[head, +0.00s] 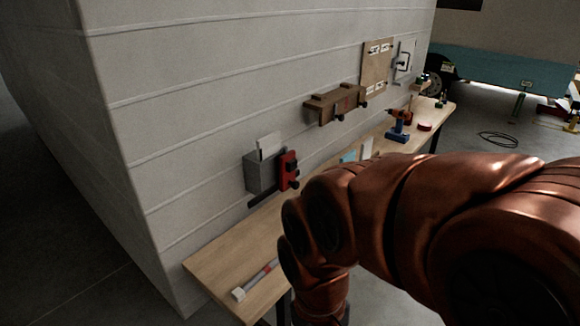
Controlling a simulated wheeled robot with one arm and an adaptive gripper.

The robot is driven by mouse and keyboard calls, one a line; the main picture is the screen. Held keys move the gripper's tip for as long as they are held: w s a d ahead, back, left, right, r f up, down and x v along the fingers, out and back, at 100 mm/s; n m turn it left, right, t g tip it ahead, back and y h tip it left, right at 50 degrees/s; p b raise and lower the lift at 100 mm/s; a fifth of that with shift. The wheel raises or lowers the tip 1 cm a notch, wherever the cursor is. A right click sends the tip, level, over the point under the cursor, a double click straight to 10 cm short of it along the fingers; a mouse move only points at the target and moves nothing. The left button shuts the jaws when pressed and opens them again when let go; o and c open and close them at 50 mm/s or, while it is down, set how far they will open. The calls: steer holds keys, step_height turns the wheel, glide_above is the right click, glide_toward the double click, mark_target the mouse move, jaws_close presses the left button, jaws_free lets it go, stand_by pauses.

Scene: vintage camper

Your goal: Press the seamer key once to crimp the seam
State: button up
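A grey box (262,172) is fixed to the white panelled wall, with a red part (289,168) bearing dark knobs on its right side. It may be the seamer, but I cannot tell for sure which part is the key. My copper-coloured arm fills the right and lower middle of the head view, in front of the bench and to the right of the grey box. My gripper is not visible; the arm's end runs down toward the bottom edge.
A wooden bench (222,262) runs along the wall, with a white-headed mallet-like tool (240,293) at its near end. A brown wooden rack (335,104) and a pegboard (376,67) hang farther along. A blue-and-orange drill (398,130) stands on the bench's far part.

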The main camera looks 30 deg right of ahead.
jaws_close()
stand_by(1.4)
